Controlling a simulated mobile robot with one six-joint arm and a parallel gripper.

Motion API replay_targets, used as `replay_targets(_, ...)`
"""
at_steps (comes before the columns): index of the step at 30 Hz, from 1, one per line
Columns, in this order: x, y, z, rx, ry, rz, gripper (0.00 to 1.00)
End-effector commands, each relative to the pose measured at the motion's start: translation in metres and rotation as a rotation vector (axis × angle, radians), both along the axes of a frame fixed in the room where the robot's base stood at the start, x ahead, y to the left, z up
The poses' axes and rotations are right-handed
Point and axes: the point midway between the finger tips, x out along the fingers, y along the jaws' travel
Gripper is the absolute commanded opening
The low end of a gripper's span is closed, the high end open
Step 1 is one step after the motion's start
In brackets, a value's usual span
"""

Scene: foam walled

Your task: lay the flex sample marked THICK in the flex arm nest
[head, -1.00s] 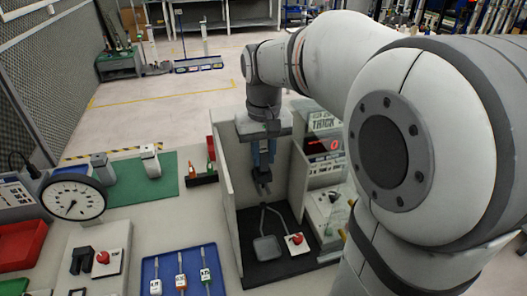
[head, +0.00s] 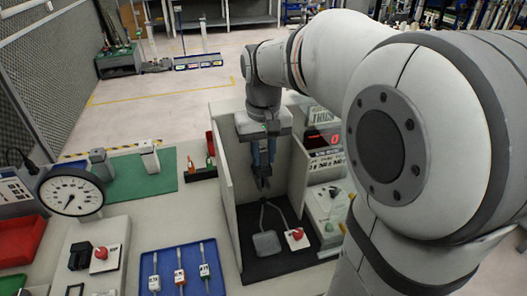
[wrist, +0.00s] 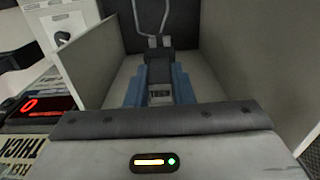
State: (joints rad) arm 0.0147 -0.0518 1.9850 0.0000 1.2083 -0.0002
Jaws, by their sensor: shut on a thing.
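My gripper (head: 263,180) points down inside a grey walled bay, above its dark floor. In the wrist view its blue fingers (wrist: 159,88) are shut on a small flex sample (wrist: 160,97). The sample's tag is tiny and looks like THICK, but I cannot read it surely. Below the gripper in the bay is a grey pad (head: 266,244) with two thin bent rods, which appears to be the flex arm. The rods (wrist: 152,22) also show in the wrist view, ahead of the fingers. The nest itself I cannot make out clearly.
The bay's left wall (head: 226,190) stands close to the gripper. A sign reading THICK and a red display (head: 322,139) stand behind the right wall. A blue tray (head: 215,255) with three tagged samples is at left.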

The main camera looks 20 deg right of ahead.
Motion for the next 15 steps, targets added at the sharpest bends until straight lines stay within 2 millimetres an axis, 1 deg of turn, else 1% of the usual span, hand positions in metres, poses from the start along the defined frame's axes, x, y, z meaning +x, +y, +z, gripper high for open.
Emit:
replay_targets(11,0.0000,-0.0004,-0.0107,0.000,0.000,-0.001,0.00)
replay_targets(12,0.0000,-0.0004,-0.0107,0.000,0.000,-0.001,0.22)
replay_targets(15,0.0000,-0.0005,-0.0099,0.000,0.000,-0.001,0.30)
